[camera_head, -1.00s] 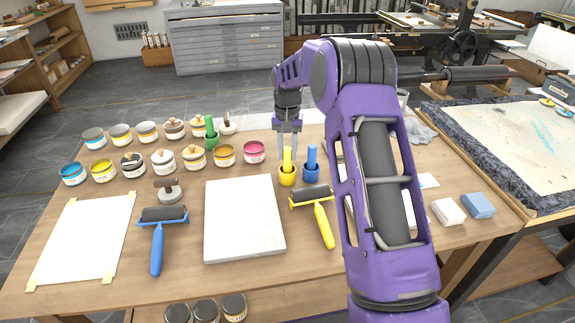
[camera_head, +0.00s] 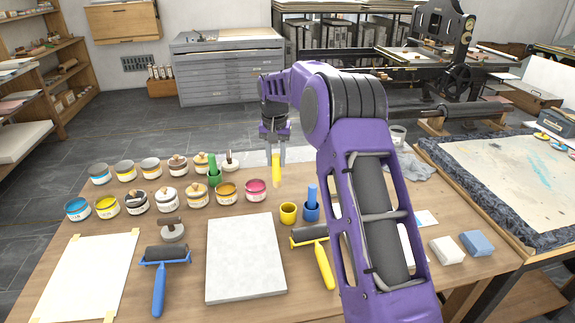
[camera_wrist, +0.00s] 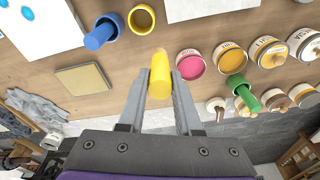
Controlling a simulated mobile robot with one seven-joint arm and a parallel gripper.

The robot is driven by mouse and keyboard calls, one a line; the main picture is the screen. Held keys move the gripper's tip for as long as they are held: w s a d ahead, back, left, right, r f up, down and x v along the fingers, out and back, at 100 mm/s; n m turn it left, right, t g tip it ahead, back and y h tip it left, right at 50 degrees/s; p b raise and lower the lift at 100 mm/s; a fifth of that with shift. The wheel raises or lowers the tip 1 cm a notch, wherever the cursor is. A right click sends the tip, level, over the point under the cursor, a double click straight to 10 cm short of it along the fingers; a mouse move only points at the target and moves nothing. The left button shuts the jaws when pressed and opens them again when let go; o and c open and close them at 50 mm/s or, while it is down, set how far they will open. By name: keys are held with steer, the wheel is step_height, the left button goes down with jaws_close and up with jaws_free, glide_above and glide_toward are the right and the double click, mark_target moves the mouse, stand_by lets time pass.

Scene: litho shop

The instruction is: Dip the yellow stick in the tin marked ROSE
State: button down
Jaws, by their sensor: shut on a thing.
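My gripper (camera_head: 275,153) is shut on the yellow stick (camera_head: 276,170) and holds it upright above the table's back part. In the wrist view the yellow stick (camera_wrist: 160,78) sits between my two fingers. An open tin of pink ink (camera_head: 256,191) stands just left of and below the stick in the head view; it also shows right of the stick in the wrist view (camera_wrist: 190,66). Its label is too small to read. The yellow cup (camera_head: 289,214) is empty. The blue cup (camera_head: 311,212) holds a blue stick (camera_head: 312,193).
Several other ink tins stand in two rows to the left, with an orange one (camera_head: 227,192) beside the pink. A green stick in a green cup (camera_head: 214,179) rises among them. A pale slab (camera_head: 245,258), a blue roller (camera_head: 163,256) and a yellow roller (camera_head: 310,236) lie in front.

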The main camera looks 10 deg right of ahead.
steer(key=w+a+t+p, duration=0.2)
steer(key=w+a, duration=0.4)
steer(key=shift+s+f+b, duration=0.1)
steer(key=shift+f+b, duration=1.6)
steer(key=shift+f, duration=1.25)
steer(key=shift+f+b, duration=0.4)
steer(key=shift+f, duration=0.2)
step_height(320, 180, up, 7)
steer(key=p, duration=0.4)
stand_by(0.5)
